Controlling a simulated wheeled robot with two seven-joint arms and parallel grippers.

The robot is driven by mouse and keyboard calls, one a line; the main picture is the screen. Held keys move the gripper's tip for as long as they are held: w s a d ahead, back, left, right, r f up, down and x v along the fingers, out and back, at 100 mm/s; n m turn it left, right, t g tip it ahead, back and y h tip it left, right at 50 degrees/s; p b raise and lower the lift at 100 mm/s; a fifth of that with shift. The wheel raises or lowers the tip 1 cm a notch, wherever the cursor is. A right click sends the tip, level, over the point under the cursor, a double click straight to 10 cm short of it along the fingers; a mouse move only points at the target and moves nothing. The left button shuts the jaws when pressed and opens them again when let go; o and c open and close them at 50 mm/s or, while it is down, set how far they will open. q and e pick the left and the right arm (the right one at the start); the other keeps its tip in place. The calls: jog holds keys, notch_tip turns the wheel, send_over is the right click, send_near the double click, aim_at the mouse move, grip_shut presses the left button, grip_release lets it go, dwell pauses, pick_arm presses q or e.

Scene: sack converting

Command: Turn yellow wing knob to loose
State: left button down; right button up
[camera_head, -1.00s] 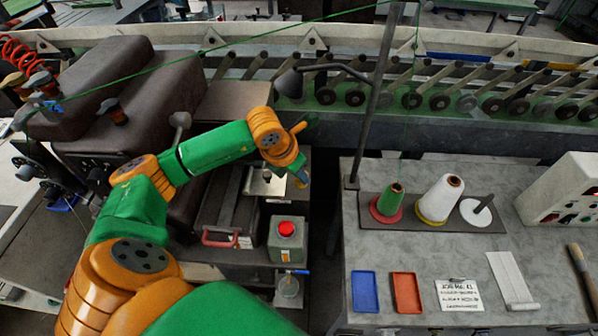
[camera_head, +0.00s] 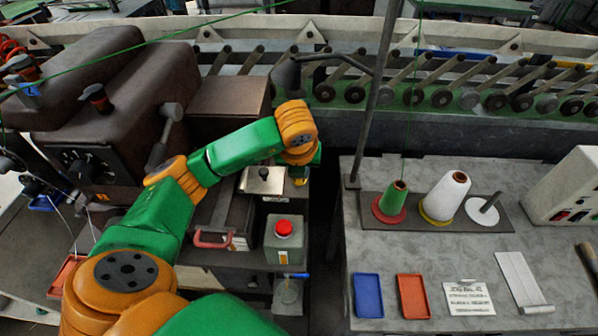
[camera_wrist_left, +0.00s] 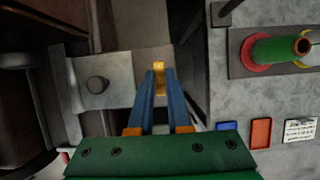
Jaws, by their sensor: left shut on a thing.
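The yellow wing knob (camera_wrist_left: 159,76) shows in the left wrist view at the tips of my left gripper (camera_wrist_left: 160,84). The two blue fingers converge on it and are shut on it, one on each side. The fingers partly hide it. In the head view my left gripper (camera_head: 301,176) points down beside the metal plate with a round knob (camera_head: 264,178). A little yellow shows at its tip there, mostly covered by my wrist. My right gripper is in neither view.
A grey box with a red button (camera_head: 285,228) stands just in front of my left gripper. The grey table (camera_head: 440,260) to the right holds a green thread cone (camera_head: 394,198), a white cone (camera_head: 446,194), a blue tray (camera_head: 368,295) and a red tray (camera_head: 412,296). A dark gap separates it from the machine.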

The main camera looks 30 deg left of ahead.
pick_arm(q)
jog(key=shift+f, duration=0.1)
dwell(0.4)
jog(key=c, duration=0.9)
grip_release()
jog(key=shift+s, duration=0.15)
jog(key=shift+o, duration=0.2)
jog(key=shift+d, duration=0.1)
jog(key=v, duration=0.7)
jog(key=shift+p, duration=0.45)
